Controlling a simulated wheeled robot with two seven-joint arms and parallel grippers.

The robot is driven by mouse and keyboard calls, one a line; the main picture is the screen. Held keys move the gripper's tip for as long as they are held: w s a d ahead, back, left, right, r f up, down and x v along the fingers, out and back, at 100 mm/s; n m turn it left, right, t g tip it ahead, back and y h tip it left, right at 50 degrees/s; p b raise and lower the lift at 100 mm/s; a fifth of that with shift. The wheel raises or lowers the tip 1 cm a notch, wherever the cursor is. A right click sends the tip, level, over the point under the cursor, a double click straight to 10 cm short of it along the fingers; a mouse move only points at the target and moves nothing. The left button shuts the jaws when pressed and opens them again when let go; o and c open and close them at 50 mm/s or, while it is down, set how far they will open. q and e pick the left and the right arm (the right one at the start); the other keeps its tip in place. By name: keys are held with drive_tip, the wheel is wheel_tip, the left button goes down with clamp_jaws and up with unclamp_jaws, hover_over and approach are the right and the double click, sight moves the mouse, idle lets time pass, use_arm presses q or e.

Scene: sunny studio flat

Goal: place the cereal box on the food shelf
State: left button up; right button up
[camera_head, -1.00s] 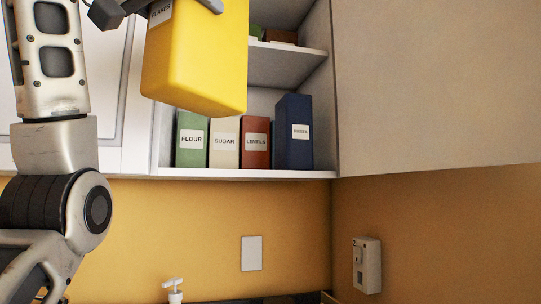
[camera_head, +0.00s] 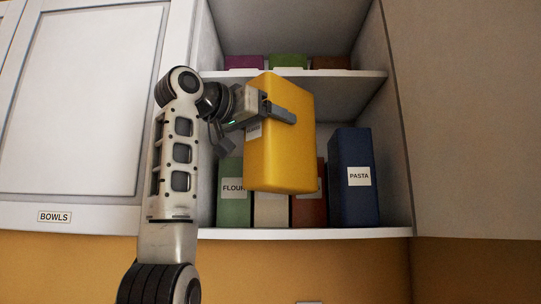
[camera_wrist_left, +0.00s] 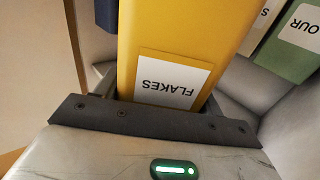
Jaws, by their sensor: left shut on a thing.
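The cereal box is a yellow box (camera_head: 285,150), labelled FLAKES in the left wrist view (camera_wrist_left: 172,80). My left gripper (camera_head: 280,112) is shut on its upper part and holds it nearly upright, slightly tilted, in front of the open cupboard. The box's bottom hangs above the level of the lower shelf (camera_head: 300,233). That shelf holds a green FLOUR box (camera_head: 233,205), a pale box (camera_head: 271,210), a red-brown box (camera_head: 312,208) and a dark blue PASTA box (camera_head: 351,185). The yellow box partly hides the pale and red-brown boxes. My right gripper is not in view.
The upper shelf (camera_head: 350,74) holds purple (camera_head: 244,62), green (camera_head: 288,61) and brown (camera_head: 330,62) items. A closed cupboard door marked BOWLS (camera_head: 90,100) is on the left. A plain panel (camera_head: 465,120) stands on the right. Little free shelf shows right of PASTA.

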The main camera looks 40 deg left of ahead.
use_arm(q)
drive_tip(key=w+a+p, duration=0.2)
drive_tip(key=w+a, duration=0.1)
drive_tip(key=w, duration=0.1)
wheel_tip(320, 180, down, 7)
drive_tip(key=a, duration=0.1)
drive_tip(key=shift+w, duration=0.3)
drive_tip(key=shift+f, duration=0.15)
drive_tip(key=o, duration=1.1)
drive_tip(key=shift+o, duration=0.2)
